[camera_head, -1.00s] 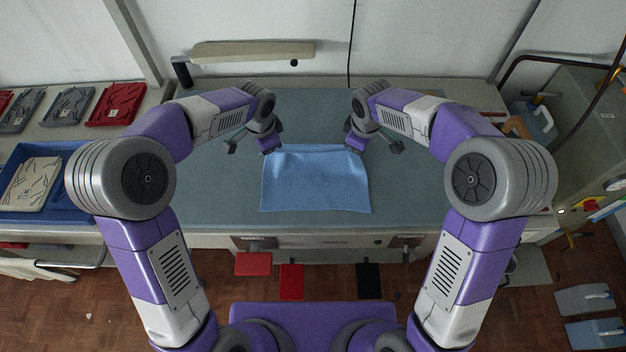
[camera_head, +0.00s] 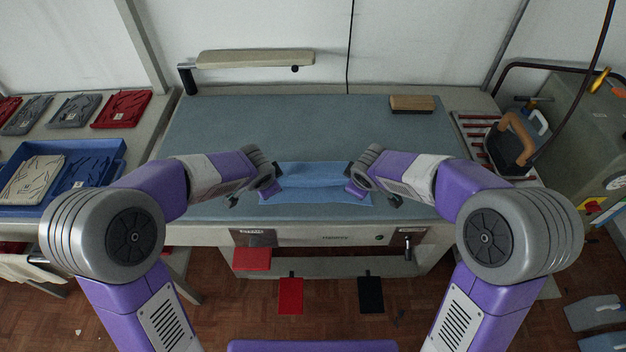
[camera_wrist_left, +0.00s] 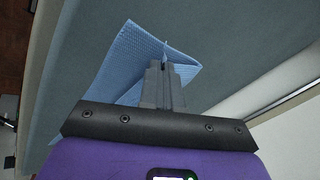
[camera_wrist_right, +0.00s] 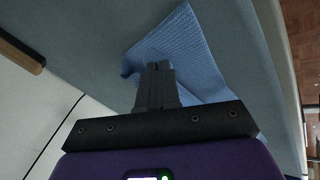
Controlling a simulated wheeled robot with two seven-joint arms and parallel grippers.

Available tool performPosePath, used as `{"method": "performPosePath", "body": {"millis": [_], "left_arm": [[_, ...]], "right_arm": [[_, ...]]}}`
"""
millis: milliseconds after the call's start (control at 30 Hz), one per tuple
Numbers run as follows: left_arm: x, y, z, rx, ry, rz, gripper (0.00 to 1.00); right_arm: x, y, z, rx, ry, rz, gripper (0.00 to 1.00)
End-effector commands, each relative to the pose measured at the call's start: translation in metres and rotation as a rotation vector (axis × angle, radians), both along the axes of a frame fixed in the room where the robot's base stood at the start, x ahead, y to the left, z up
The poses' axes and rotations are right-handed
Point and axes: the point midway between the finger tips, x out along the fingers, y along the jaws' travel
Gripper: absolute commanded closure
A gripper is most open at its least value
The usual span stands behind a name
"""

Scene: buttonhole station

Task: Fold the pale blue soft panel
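The pale blue soft panel (camera_head: 315,172) lies on the grey-blue table top. It is partly doubled over, with its far edge drawn toward the table's front and a crease running across it. My left gripper (camera_head: 270,192) is at its left end; in the left wrist view its fingers (camera_wrist_left: 164,68) are closed together at a raised blue edge. My right gripper (camera_head: 354,190) is at the right end; in the right wrist view its fingers (camera_wrist_right: 157,68) are closed at the panel (camera_wrist_right: 190,50). The fingertips hide the exact grip points.
A wooden-backed brush (camera_head: 412,104) lies at the table's back right. A padded arm (camera_head: 255,59) stands behind the table. A blue tray (camera_head: 100,150) is at left, and an iron with an orange handle (camera_head: 515,140) at right.

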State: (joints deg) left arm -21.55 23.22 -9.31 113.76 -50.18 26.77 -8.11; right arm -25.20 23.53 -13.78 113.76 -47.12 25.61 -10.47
Motion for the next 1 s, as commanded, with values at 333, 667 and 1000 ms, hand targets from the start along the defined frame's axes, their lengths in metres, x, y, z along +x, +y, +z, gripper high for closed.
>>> {"method": "performPosePath", "body": {"millis": [333,667,1000], "left_arm": [[0.0,0.003,-0.001,0.004,0.004,0.007,0.65],[-0.002,0.001,0.0,0.002,0.007,0.002,0.53],[-0.024,0.0,0.045,0.001,0.002,0.001,0.53]], "right_arm": [[0.0,-0.003,0.0,-0.004,0.004,-0.006,0.66],[-0.002,-0.001,0.0,-0.002,0.006,-0.001,0.53],[-0.024,0.0,0.045,0.001,0.0,0.001,0.53]]}}
